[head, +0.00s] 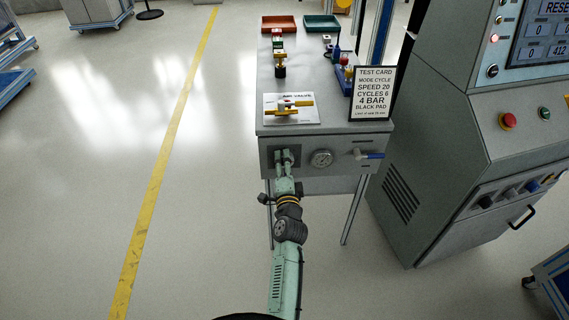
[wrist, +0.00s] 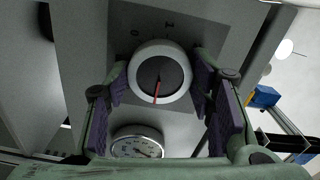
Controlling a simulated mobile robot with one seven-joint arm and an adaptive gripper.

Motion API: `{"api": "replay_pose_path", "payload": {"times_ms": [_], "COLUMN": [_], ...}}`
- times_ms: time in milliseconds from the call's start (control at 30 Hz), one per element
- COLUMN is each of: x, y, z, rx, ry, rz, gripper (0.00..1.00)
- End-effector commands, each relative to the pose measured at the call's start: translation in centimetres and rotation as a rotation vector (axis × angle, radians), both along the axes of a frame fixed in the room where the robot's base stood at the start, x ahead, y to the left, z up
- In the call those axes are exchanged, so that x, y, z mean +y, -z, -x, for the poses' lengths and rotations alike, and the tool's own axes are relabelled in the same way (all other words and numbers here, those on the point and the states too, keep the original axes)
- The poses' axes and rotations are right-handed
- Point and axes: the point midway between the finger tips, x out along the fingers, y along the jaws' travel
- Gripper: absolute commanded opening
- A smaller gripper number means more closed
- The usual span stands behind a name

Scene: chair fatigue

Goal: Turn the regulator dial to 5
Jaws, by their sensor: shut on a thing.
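The regulator dial (wrist: 158,76) is a round pale knob with a dark face and a red pointer line. The pointer runs toward the bottom of the wrist view. Two small marks show on the dark plate above the dial; I cannot read them surely, and other marks are hidden. My gripper (wrist: 161,82) has its purple-padded fingers on both sides of the dial, shut on it. In the head view my gripper (head: 287,157) reaches the bench's front panel and mostly hides the dial. A round gauge (head: 321,158) sits right of it, also in the wrist view (wrist: 137,144).
The bench top (head: 300,75) holds a white card with a brass part (head: 290,108), a test card (head: 372,94) and trays at the back. A grey control cabinet (head: 430,160) stands at right.

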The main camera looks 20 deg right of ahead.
Motion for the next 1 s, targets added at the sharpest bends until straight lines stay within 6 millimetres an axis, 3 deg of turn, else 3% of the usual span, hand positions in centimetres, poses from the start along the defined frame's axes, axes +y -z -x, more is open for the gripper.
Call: {"api": "replay_pose_path", "payload": {"times_ms": [333,367,633,1000], "x": [-0.07,-0.07,-0.04,0.09], "y": [-0.25,-0.26,-0.13,0.01], "z": [-0.06,-0.06,-0.03,0.34], "rx": [-0.006,-0.006,-0.003,0.0], "ry": [0.001,0.001,0.001,0.0], "rz": [0.0,0.0,-0.001,-0.001], "gripper": [0.21,0.49,0.67,0.69]}}
